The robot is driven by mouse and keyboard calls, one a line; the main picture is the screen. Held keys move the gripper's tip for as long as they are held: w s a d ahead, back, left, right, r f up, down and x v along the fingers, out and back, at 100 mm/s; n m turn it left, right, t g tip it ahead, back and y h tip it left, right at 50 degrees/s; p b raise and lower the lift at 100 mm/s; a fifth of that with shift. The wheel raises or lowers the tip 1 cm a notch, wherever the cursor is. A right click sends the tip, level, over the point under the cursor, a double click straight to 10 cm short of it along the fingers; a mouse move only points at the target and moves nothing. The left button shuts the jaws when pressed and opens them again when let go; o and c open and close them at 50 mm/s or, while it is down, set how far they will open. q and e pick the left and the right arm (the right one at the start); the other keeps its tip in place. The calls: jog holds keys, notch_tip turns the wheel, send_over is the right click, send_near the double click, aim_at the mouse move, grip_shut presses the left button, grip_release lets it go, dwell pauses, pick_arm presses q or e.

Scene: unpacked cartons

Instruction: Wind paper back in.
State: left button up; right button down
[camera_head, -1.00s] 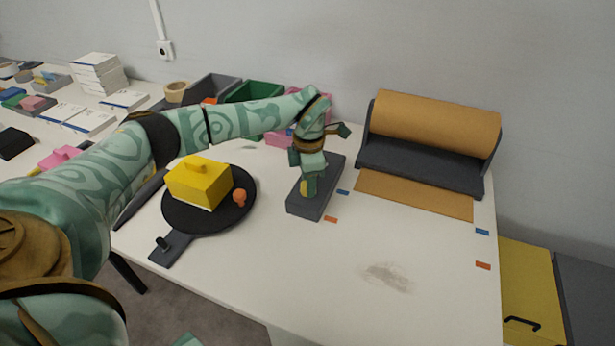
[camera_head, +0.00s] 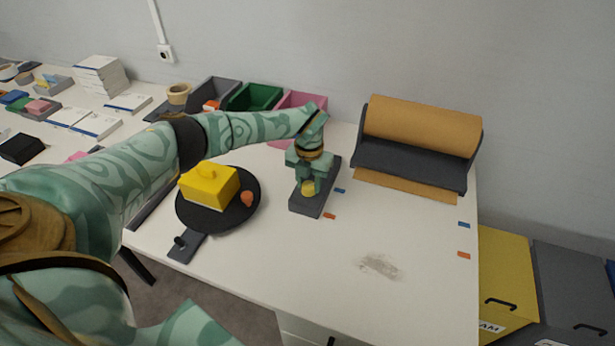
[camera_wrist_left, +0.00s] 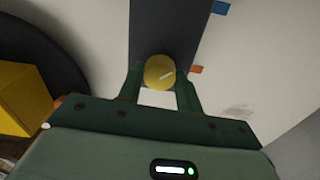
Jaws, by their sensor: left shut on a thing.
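A roll of brown paper (camera_head: 422,126) lies in a dark grey holder (camera_head: 410,164) at the back right of the table. A short strip of its paper (camera_head: 405,186) sticks out flat on the table in front. A yellow knob (camera_head: 308,189) stands on a long dark grey block (camera_head: 326,184) left of the roll. My left gripper (camera_head: 309,184) reaches down over the block and is shut on the knob. In the left wrist view the round knob top (camera_wrist_left: 160,72) shows between the two fingers (camera_wrist_left: 160,88). My right gripper is not in view.
A black round pan-like board (camera_head: 222,220) with a yellow lidded box (camera_head: 209,186) and an orange knob (camera_head: 247,198) lies left of the block. Grey, green (camera_head: 254,97) and pink bins stand behind. Blue and orange marks lie on the table.

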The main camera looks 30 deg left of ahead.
aim_at(309, 184)
pick_arm(q)
jog(key=n+p, duration=0.1)
jog(key=n, duration=0.2)
jog(key=n+p, duration=0.1)
jog(key=shift+r+n+p, duration=0.25)
jog(key=shift+n+p, duration=0.05)
jog(key=shift+n, duration=0.1)
jog(key=shift+a+f+n+p, duration=0.15)
jog(key=shift+n+p, duration=1)
jog(key=shift+n, duration=1.25)
jog(key=o, duration=1)
notch_tip(309, 184, up, 16)
jog(key=p, duration=0.5)
